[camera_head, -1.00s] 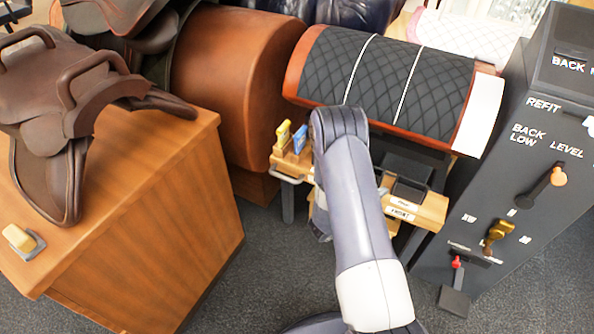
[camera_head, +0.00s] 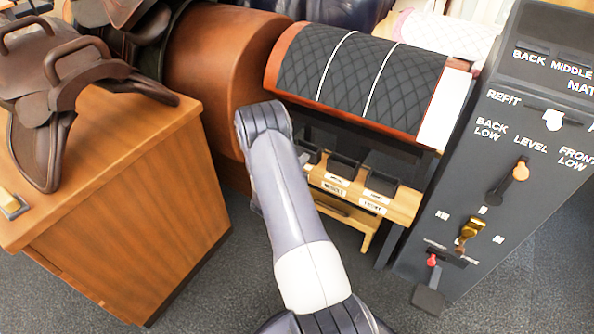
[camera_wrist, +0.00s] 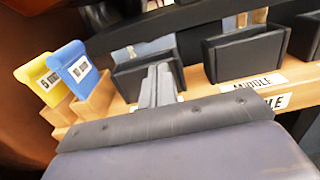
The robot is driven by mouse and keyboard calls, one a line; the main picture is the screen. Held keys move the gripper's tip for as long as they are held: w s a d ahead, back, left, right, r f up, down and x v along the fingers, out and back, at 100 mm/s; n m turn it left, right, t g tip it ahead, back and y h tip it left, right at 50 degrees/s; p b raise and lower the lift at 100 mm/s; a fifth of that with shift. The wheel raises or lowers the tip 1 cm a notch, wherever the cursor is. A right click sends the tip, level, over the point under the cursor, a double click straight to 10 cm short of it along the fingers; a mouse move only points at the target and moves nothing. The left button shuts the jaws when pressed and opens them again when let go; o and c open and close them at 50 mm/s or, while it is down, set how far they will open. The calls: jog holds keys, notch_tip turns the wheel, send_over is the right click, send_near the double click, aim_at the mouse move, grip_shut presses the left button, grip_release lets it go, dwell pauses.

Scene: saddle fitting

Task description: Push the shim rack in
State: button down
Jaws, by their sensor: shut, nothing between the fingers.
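The shim rack (camera_head: 400,204) is a pale wooden shelf under the quilted pad's stand, with a row of black pockets and white labels, one reading MIDDLE. In the head view my arm hides its left end. In the wrist view the rack (camera_wrist: 118,106) runs across the picture, with a yellow tag (camera_wrist: 42,80) and a blue tag (camera_wrist: 74,66) at its left. My gripper (camera_wrist: 160,72) is shut and empty, its fingers in front of the left black pocket (camera_wrist: 133,78). I cannot tell whether they touch it.
A dark quilted pad (camera_head: 345,75) lies over a stand above the rack. A grey lever panel (camera_head: 470,200) stands close on the right. A wooden block (camera_head: 130,185) bearing a brown saddle (camera_head: 60,80) is on the left. Carpet (camera_head: 215,290) is clear in front.

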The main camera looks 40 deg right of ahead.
aim_at(310, 152)
jog(key=shift+x, duration=0.85)
jog(key=b+x, duration=0.2)
jog(key=x, duration=0.2)
jog(key=shift+f, duration=0.1)
jog(key=shift+r, duration=0.3)
